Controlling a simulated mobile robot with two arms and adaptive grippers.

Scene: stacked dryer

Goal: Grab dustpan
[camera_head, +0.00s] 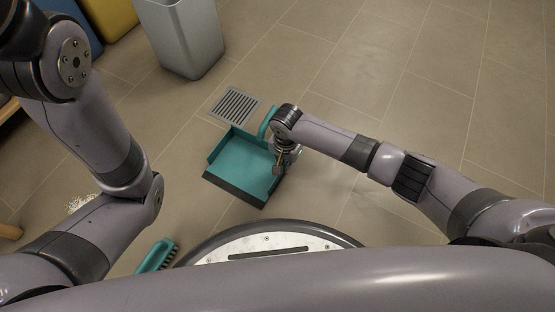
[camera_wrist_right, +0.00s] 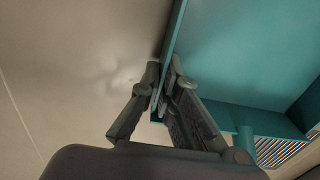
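The teal dustpan (camera_head: 238,165) lies on the tiled floor in front of my base, its dark lip toward me. Its handle (camera_head: 267,121) points away, partly behind my right arm. My right gripper (camera_head: 281,167) is at the dustpan's right side wall. In the right wrist view, the fingers of this gripper (camera_wrist_right: 164,66) have closed in on both sides of the thin teal wall of the dustpan (camera_wrist_right: 245,55) and appear to pinch it. My left arm shows at the left, but its gripper is out of view.
A teal brush (camera_head: 155,257) lies by my base at the lower left. A floor drain grate (camera_head: 236,105) is just beyond the dustpan. A grey bin (camera_head: 183,40) stands at the upper left. Pale debris (camera_head: 84,202) lies at the left. The floor at the right is clear.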

